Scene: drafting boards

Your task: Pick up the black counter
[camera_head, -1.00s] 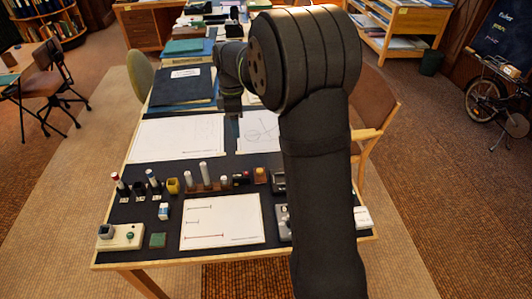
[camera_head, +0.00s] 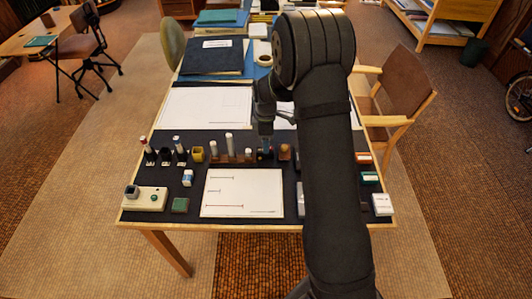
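My gripper (camera_head: 265,143) points down over the row of small items across the middle of the drafting table, just right of the white upright cylinders (camera_head: 230,145). Its fingertips are small and dark here, so I cannot tell whether they are open or shut. A small dark item (camera_head: 265,154) with a bluish patch shows right below the gripper, partly covered by it. I cannot make out for sure which thing is the black counter; it may be hidden by my gripper or arm.
Black stands (camera_head: 165,157) with capped pieces and a yellow cup (camera_head: 198,154) are to the left. A brown block (camera_head: 285,152) is close on the gripper's right. A white sheet (camera_head: 242,193) lies in front. My arm covers much of the table's right side.

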